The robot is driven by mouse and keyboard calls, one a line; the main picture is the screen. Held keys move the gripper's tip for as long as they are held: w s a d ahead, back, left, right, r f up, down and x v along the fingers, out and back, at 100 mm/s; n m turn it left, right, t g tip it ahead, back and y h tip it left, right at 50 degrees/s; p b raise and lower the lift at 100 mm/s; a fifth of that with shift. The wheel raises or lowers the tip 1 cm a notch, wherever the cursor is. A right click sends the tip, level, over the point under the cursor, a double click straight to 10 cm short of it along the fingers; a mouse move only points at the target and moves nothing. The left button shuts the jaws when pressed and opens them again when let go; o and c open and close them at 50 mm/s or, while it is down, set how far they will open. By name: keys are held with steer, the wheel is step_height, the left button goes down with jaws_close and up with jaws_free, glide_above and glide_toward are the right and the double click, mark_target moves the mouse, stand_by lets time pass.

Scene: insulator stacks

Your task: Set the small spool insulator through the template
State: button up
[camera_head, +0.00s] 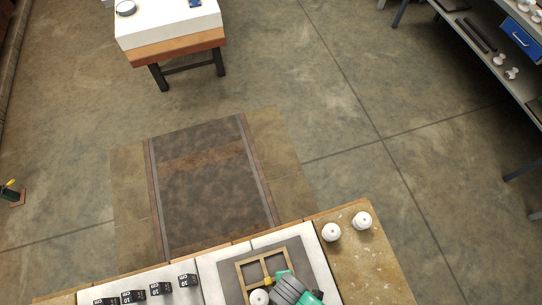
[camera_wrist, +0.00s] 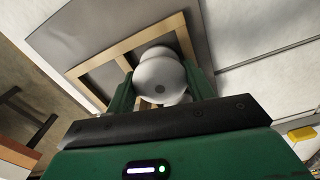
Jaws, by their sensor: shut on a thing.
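My gripper (camera_wrist: 162,88) is shut on a white spool insulator (camera_wrist: 160,78), whose rounded end with a small dark hole faces the wrist camera. Another rounded white part shows just behind it. The wooden template frame (camera_wrist: 128,44), with a crossbar and square openings, lies beyond the spool. In the head view the template (camera_head: 250,264) lies on a grey mat at the near table. My green and grey gripper (camera_head: 275,292) is over its near right part, with a white insulator (camera_head: 259,298) beside it. The spool's lower end is hidden, so I cannot tell whether it touches the template.
Two white insulators (camera_head: 331,232) (camera_head: 362,220) stand on the bare right part of the table. Several black labelled blocks (camera_head: 160,289) stand at the left. A white-topped table (camera_head: 168,24) and a shelf rack (camera_head: 490,45) are farther off. The floor between is clear.

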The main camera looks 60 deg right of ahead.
steer(key=o, duration=1.2)
step_height(320, 180, up, 12)
steer(key=p, duration=0.2)
